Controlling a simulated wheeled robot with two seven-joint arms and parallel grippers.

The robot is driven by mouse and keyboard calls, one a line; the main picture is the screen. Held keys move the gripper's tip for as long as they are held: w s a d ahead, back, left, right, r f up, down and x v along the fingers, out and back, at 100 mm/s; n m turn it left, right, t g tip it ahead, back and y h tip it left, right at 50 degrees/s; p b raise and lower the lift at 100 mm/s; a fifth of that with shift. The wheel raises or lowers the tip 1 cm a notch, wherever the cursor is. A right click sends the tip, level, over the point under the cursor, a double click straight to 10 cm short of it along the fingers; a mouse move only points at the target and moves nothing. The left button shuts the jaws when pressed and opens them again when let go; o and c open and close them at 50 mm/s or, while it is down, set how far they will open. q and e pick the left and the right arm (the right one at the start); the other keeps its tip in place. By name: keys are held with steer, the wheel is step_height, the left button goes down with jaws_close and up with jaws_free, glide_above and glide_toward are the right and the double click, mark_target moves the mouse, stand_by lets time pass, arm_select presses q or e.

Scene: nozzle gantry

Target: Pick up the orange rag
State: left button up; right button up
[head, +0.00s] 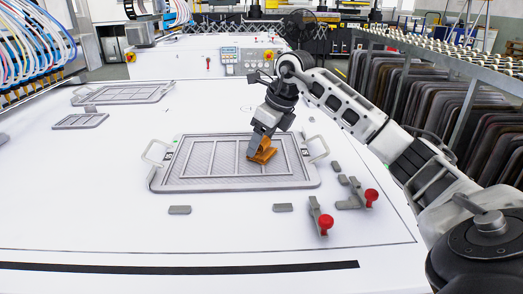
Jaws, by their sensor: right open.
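The orange rag (262,155) lies on the right part of a grey framed tray (166,182) on the white table. My right gripper (261,150) points down at the rag from above. Its fingers overlap the rag in the head view and hide part of it. The jaws are open, and I cannot tell whether they touch the rag. My left gripper is not in view.
Red-knobbed clamps (325,222) stand at the tray's front right. Small grey blocks (180,210) lie in front of it. Smaller frames (82,121) lie at the back left. A rack of dark panels (440,105) stands at the right. The table's front left is clear.

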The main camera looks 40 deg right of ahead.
steer(key=shift+w+f, duration=0.1)
steer(key=c, duration=0.6)
